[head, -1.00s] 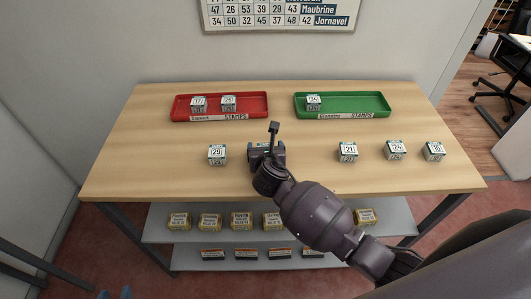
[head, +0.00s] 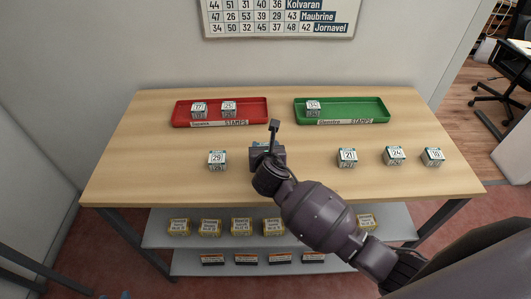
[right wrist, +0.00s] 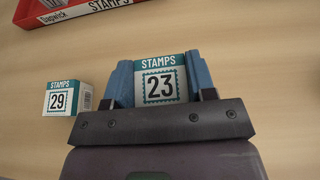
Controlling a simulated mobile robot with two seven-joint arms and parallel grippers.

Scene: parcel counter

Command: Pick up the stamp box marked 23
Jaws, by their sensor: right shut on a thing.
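The stamp box marked 23 (right wrist: 160,82) is white with a teal STAMPS band. In the right wrist view it sits between the two blue fingers of my right gripper (right wrist: 160,85), which is shut on it. In the head view my right gripper (head: 266,150) is over the front middle of the table and hides most of the box. I cannot tell whether the box touches the tabletop. My left gripper is not in view.
Stamp box 29 (head: 217,159) stands just left of my right gripper; boxes 21 (head: 347,157), 24 (head: 395,155) and another (head: 432,156) stand to the right. A red tray (head: 185,119) and a green tray (head: 360,109) hold boxes at the back. Shelves (head: 160,229) below hold more packets.

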